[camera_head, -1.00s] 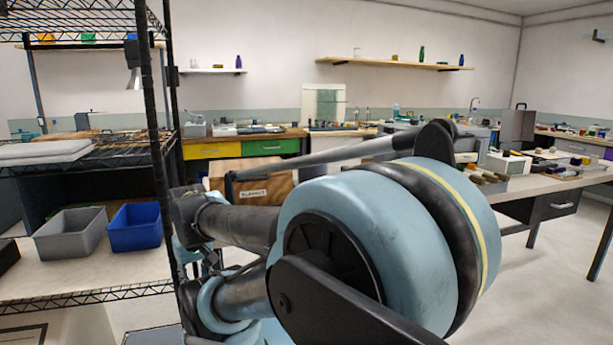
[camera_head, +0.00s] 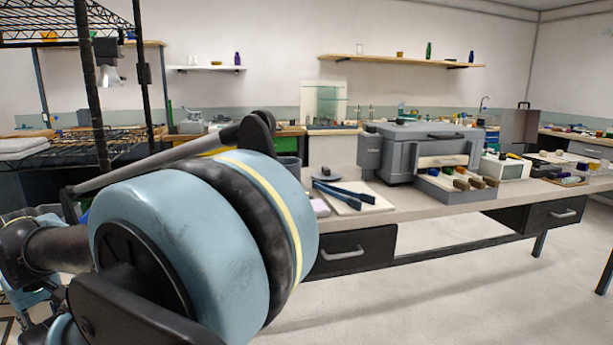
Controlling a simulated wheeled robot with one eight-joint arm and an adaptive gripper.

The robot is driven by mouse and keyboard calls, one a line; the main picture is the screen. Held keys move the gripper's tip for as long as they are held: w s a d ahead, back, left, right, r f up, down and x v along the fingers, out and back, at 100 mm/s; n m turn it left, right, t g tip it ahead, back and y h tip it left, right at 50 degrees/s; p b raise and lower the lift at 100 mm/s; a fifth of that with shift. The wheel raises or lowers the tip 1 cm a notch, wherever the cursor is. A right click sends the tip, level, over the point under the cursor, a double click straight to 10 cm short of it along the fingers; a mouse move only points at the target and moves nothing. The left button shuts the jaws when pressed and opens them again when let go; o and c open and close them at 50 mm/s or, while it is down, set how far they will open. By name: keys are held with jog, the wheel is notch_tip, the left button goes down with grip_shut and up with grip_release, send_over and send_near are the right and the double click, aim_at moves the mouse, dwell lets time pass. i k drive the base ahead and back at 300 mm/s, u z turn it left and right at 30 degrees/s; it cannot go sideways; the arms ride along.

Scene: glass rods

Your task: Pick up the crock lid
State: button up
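A small dark round piece with a knob (camera_head: 325,173) lies on the near workbench, beside a pale board; it may be the crock lid, but it is too small to be sure. A dark grey round pot (camera_head: 290,163), perhaps the crock, stands just left of it, partly hidden behind my arm. My large blue and black arm joint fills the lower left of the view. My gripper is not in view, so its state does not show.
The workbench (camera_head: 410,204) crosses the middle. It holds a pale board (camera_head: 352,199) with dark-handled tools, a grey metal box (camera_head: 420,150) and a tray of small coloured pieces (camera_head: 455,188). A wire shelf rack (camera_head: 92,100) stands left. Floor at right is clear.

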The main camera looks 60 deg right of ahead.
aim_at(326, 174)
jog(key=k, duration=2.25)
jog(key=z, duration=1.6)
jog(key=i, duration=0.9)
